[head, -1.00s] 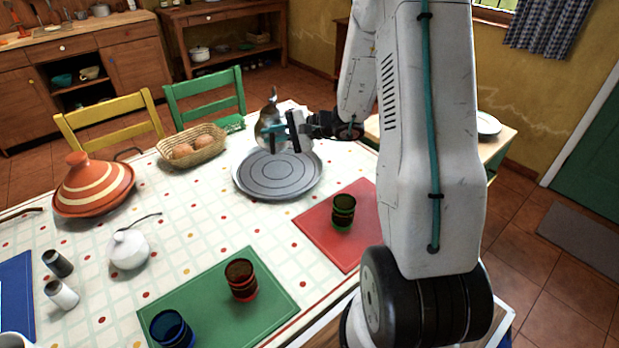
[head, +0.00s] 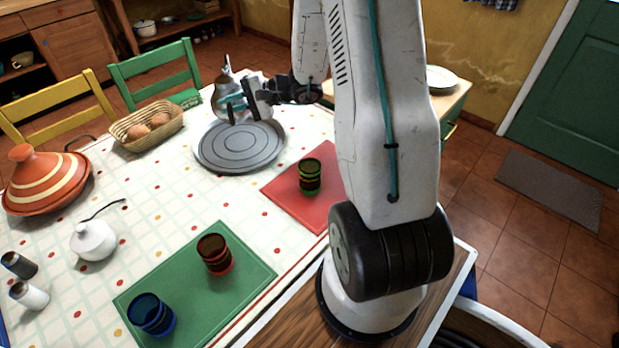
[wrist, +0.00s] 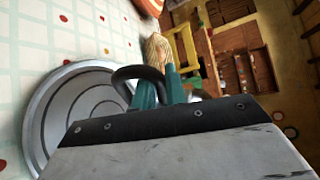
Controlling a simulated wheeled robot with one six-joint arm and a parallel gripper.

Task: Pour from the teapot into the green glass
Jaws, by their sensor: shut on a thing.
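The silver teapot (head: 226,92) is held above the back edge of the round grey tray (head: 212,160). My gripper (head: 238,106) is shut on the teapot, on the side facing my arm. In the wrist view my gripper's teal fingers (wrist: 158,90) close around a dark curved handle (wrist: 128,76); most of the teapot's body is hidden there. The green glass (head: 309,177) stands upright on the red placemat (head: 285,196), to the right of and nearer than the teapot, apart from it.
A red glass (head: 214,254) and a blue glass (head: 150,314) stand on the green placemat (head: 235,290). A bread basket (head: 120,135), a striped tagine (head: 42,185) and a white sugar bowl (head: 92,240) with a spoon are to the left. The cloth between them is clear.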

